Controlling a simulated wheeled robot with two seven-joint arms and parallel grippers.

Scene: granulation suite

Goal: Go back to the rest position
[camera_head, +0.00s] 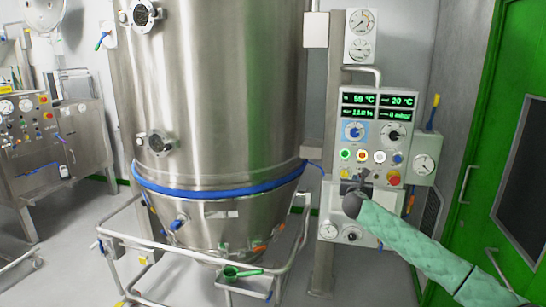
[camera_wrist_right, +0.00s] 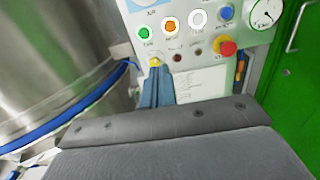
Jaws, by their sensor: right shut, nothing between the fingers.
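My right gripper (camera_head: 360,181) is in front of the lower part of the control panel (camera_head: 378,108), below its row of buttons. My green-sleeved right arm comes in from the lower right. In the right wrist view my right gripper (camera_wrist_right: 155,68) shows as narrow blue-grey fingers, shut with nothing between them. Its tips overlap the panel just below the green button (camera_wrist_right: 144,33). I cannot tell whether they touch the panel. My left gripper and arm are not in view.
A large steel vessel (camera_head: 220,90) with a blue band stands left of the panel, over a railed trolley frame (camera_head: 185,258). A green door (camera_head: 480,150) is on the right. A steel console (camera_head: 60,140) is at the far left. Floor shows between console and trolley.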

